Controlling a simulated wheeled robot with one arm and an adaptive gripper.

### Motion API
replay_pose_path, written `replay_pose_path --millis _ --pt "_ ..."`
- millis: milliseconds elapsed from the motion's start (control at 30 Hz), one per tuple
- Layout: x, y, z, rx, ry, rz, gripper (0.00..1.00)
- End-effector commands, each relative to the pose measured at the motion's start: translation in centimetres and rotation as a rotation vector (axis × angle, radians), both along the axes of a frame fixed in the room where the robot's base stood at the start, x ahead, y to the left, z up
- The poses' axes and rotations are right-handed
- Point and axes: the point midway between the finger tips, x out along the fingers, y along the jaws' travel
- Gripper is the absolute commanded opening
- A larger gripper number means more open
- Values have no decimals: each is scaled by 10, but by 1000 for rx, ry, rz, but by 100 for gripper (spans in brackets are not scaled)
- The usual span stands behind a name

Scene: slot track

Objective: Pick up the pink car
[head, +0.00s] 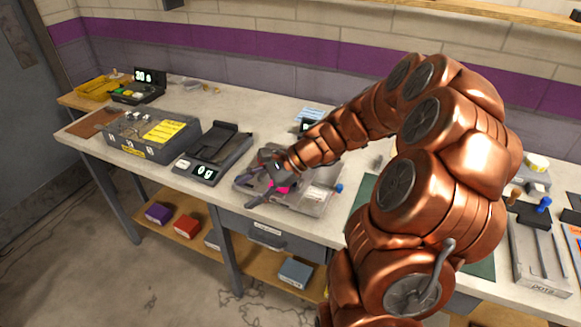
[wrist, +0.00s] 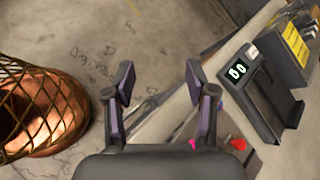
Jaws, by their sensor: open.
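The pink car (head: 282,187) shows as a small bright pink patch at a pale tray on the bench, partly hidden by my gripper. My gripper (head: 256,184) is over the front part of that tray, close to the pink patch. In the wrist view a bit of pink (wrist: 192,144) shows at the lower right, beside the right finger's base. The open fingers (wrist: 159,82) stand wide apart with nothing between them and point over the bench's front edge toward the floor. I cannot tell whether a finger touches the car.
The pale tray (head: 312,206) holds the pink patch. Left of it stand a black scale with a lit display (head: 205,170) and a grey case with a yellow label (head: 146,142). A green mat (head: 364,190) lies to the right. Colored bins (head: 186,226) sit on the lower shelf.

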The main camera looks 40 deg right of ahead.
Motion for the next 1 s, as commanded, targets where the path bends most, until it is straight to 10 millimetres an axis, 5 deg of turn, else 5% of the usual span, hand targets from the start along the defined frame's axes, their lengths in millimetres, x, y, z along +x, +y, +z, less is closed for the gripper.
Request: replay_pose_path --millis 100,300,500,667,1000 --pt "24 -56 -6 119 44 -219 56" --pt "40 -148 -26 303 109 -546 56" --pt "38 -208 -44 420 146 -746 56" --pt "38 -222 -51 451 157 -796 56" --pt "58 -210 -60 450 156 -797 56"
